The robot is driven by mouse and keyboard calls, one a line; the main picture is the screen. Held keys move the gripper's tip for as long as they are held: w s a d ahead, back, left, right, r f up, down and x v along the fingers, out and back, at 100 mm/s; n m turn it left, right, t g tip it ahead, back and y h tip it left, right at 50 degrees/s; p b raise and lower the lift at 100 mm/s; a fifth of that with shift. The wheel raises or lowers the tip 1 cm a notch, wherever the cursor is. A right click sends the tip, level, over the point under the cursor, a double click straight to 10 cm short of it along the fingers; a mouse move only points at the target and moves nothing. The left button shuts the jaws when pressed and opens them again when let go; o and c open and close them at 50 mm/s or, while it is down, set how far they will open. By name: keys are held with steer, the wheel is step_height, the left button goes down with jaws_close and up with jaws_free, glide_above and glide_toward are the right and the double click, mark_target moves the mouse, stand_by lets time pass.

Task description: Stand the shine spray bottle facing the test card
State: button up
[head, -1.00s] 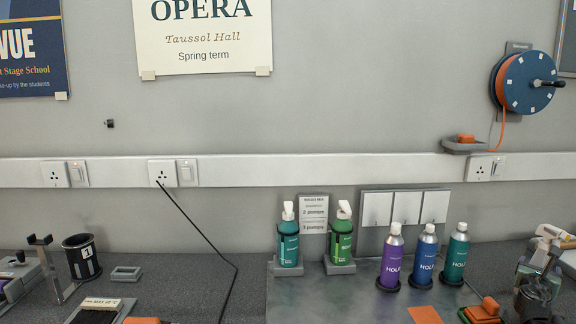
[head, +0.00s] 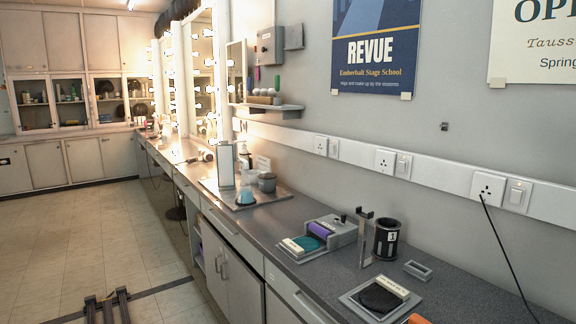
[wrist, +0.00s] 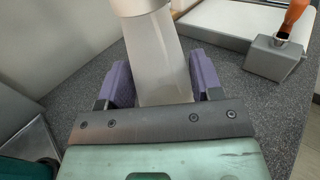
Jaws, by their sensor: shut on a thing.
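My gripper (wrist: 162,80) shows in the wrist view, with a purple pad on each side. It is shut on a pale, partly see-through thing (wrist: 160,60) that looks like the shine spray bottle. Its upper end runs out of the picture and no label shows. My gripper does not show in the head view. I cannot pick out the test card for sure.
On the near counter (head: 262,228) are a purple and teal roller unit (head: 322,232), a forked stand (head: 365,240), a black canister (head: 387,238) and a grey pad holder (head: 372,300). In the wrist view a grey block with an orange item (wrist: 275,55) stands at the right. The floor (head: 100,240) is largely clear.

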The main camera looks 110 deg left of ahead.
steer(key=shift+r+p, duration=1.75)
steer(key=shift+r, duration=0.4)
steer(key=shift+r, duration=0.1)
